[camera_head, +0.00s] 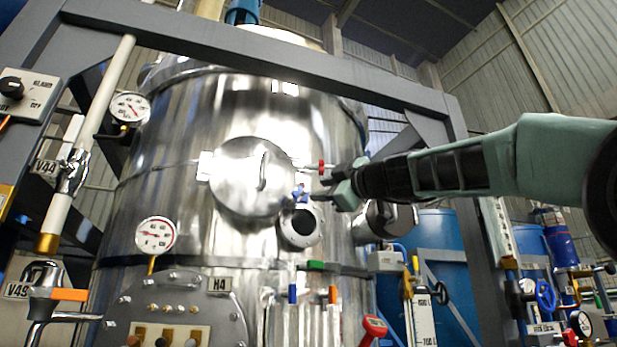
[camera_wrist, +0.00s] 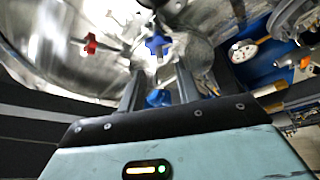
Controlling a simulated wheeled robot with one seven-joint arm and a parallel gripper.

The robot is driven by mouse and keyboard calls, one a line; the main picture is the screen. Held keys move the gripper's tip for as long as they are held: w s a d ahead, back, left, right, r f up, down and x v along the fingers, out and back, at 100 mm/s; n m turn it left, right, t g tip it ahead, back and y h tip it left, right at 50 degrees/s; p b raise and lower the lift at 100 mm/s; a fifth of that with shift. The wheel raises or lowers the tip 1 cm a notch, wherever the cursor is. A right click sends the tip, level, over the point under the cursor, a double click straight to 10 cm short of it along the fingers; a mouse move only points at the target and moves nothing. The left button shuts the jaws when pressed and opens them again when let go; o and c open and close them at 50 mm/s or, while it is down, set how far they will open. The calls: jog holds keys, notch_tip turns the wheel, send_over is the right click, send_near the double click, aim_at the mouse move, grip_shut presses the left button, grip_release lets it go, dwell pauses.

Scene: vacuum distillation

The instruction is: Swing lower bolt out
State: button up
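The round steel hatch cover (camera_head: 250,178) is on the front of the tank. At its right edge are two hand-knob bolts: an upper one with a red knob (camera_head: 321,168) and a lower one with a blue knob (camera_head: 300,193). In the wrist view the red knob (camera_wrist: 90,43) is at the upper left. The blue knob (camera_wrist: 157,44) is just beyond my fingertips, near the middle. My gripper (camera_head: 330,185) is right of the blue knob; in the wrist view its two fingers (camera_wrist: 159,75) stand apart with no bolt visibly clamped. Contact with the bolt cannot be told.
A round sight port (camera_head: 300,227) is just below the blue knob. A steel fitting (camera_head: 388,219) protrudes from the tank below my arm. A grey frame beam (camera_head: 250,50) crosses above. A pressure gauge (camera_head: 156,235) is at left, and blue drums (camera_head: 437,232) stand at right.

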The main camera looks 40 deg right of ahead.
aim_at(300, 197)
jog(key=p+x, duration=0.2)
jog(key=x, duration=0.4)
grip_shut()
